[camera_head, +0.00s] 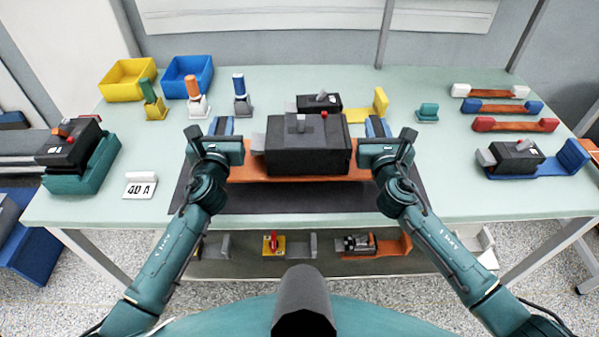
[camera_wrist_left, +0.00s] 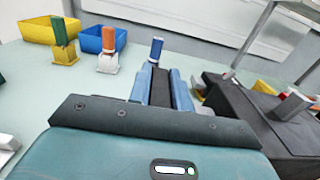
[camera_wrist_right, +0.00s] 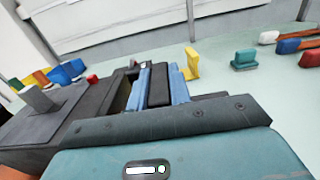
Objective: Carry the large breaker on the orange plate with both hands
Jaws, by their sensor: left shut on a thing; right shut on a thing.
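The large breaker (camera_head: 307,160) is a dark grey box with a light lever and a red button on top. It sits level on the orange plate (camera_head: 245,174), at the middle front of the table. My left gripper (camera_head: 222,127) is at the plate's left end; its blue fingers are shut on a dark upright handle (camera_wrist_left: 161,90). My right gripper (camera_head: 377,127) is at the right end, shut on a matching dark handle (camera_wrist_right: 158,86). The breaker lies between both grippers. I cannot tell whether the plate touches the dark mat (camera_head: 300,200).
A smaller breaker (camera_head: 321,103) and a yellow bracket (camera_head: 381,104) stand close behind. A breaker on a green base (camera_head: 80,175) is at left, one on a blue plate (camera_head: 530,168) at right. Yellow (camera_head: 127,82) and blue (camera_head: 187,77) bins stand at the back left. A shelf below holds parts.

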